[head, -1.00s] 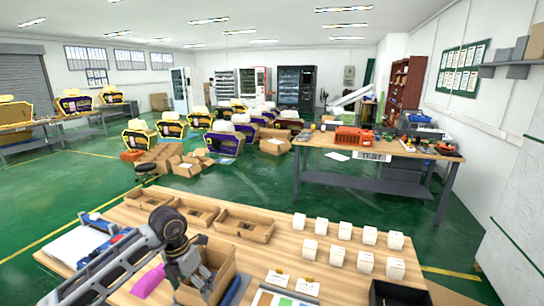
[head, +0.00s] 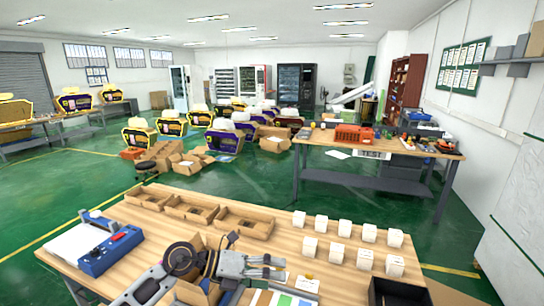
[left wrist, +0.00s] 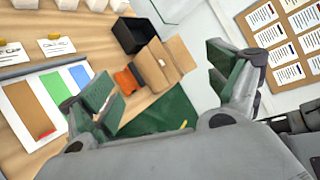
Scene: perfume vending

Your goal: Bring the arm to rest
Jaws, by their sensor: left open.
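My left arm comes in from the bottom left of the head view. Its gripper (head: 282,267) points right, over the near part of the wooden table (head: 150,226), and partly covers an open cardboard box (head: 196,290). In the left wrist view the two green-padded fingers (left wrist: 165,82) are spread wide apart, with nothing between them. The gripper is open and empty. My right gripper is in neither view.
Several white boxes (head: 309,247) stand in rows on the table's right half. A black open box (head: 392,291) is at its right corner. Shallow cardboard trays (head: 245,224) line the far edge. A blue device (head: 110,252) sits left. Green floor lies beyond.

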